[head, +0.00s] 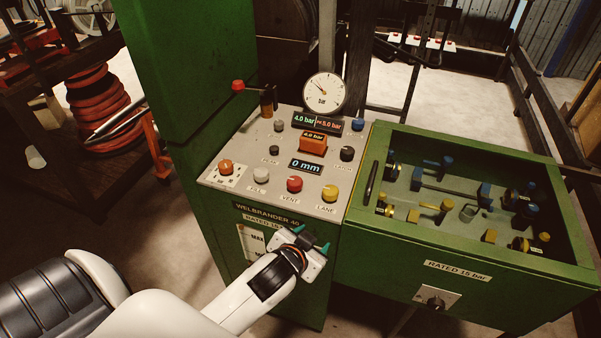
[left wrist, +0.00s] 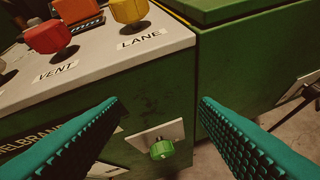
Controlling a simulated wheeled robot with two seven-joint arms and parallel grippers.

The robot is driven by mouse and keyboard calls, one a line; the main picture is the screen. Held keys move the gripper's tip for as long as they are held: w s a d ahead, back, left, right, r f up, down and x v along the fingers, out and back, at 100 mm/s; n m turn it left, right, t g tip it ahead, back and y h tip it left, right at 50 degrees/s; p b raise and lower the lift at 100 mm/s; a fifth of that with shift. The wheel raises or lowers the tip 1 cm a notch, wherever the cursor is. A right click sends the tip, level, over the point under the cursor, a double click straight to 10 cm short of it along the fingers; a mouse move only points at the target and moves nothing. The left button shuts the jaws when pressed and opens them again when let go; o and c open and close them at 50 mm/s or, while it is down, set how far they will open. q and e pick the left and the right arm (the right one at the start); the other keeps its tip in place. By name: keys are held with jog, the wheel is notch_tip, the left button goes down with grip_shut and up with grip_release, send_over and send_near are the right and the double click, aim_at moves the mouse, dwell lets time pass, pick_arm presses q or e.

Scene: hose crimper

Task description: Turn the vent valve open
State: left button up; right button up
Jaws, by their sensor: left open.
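The vent valve is a red knob (head: 294,184) above the VENT label on the grey sloping panel. It also shows at the upper left of the left wrist view (left wrist: 48,38). My left gripper (head: 304,241) is open and empty, in front of the green cabinet and below the panel's front edge. The vent knob lies beyond and above it, apart from the fingers. In the left wrist view a green knob (left wrist: 162,149) on a pale plate on the cabinet front shows between the two teal fingers. My arm and gripper hide that knob in the head view. My right gripper is not in view.
A yellow LANE knob (head: 330,193) sits right of the vent knob, and a white FILL knob (head: 261,174) left of it. A round gauge (head: 324,93) stands behind the panel. A green open-topped box (head: 470,262) with several fittings adjoins on the right.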

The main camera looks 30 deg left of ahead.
pick_arm(q)
jog(key=w+d+r+m+t+h, duration=0.2)
jog(key=w+r+t, duration=0.25)
jog(key=r, duration=0.25)
jog(key=w+d+r+m+t+h, duration=0.25)
jog(key=w+r, duration=0.25)
jog(key=r, duration=0.3)
jog(key=d+r+m+g+h, duration=0.3)
jog(key=d+r+m+h, duration=0.65)
jog(key=m+h, duration=0.3)
jog(key=m+g+y, duration=0.5)
jog(key=g+y, duration=1)
jog(key=y, duration=0.1)
send_over(295, 180)
notch_tip(295, 180, down, 7)
notch_tip(295, 180, down, 11)
jog(key=p, duration=0.3)
jog(key=shift+f, duration=0.2)
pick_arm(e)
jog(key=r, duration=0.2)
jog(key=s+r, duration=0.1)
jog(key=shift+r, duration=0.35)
